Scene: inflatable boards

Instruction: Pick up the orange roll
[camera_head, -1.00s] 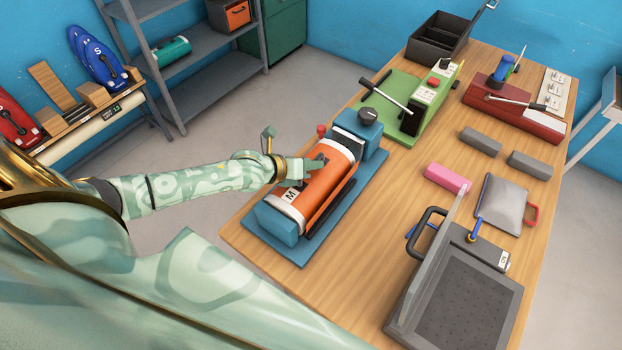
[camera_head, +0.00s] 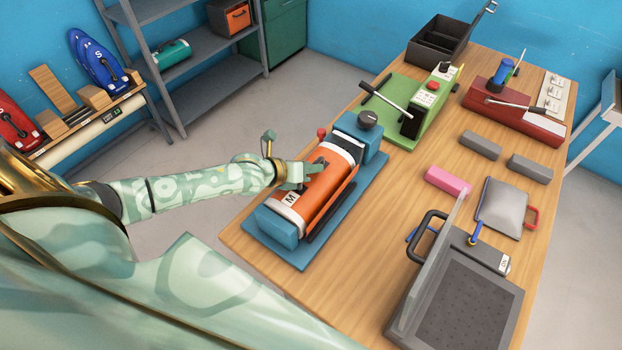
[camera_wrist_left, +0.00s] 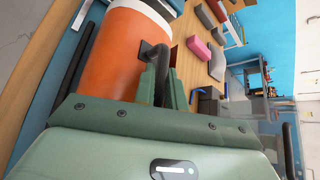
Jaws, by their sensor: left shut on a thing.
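The orange roll (camera_head: 322,190) has white ends, an "M" label and a dark handle. It lies on the blue machine (camera_head: 273,226) at the near left of the wooden table. My left gripper (camera_head: 312,170) is at the roll's upper left side, shut on the roll's handle. In the left wrist view the roll (camera_wrist_left: 125,56) fills the upper left, and the dark handle (camera_wrist_left: 158,60) sits between the fingers of my gripper (camera_wrist_left: 163,85). The roll appears to rest on the machine still. My right gripper is out of view.
A green machine (camera_head: 425,105) with a lever stands behind the blue one. A grey press (camera_head: 465,300) with a raised lid stands to the right, near a pink block (camera_head: 447,180) and a grey pouch (camera_head: 502,206). Shelves (camera_head: 190,70) stand at the back left.

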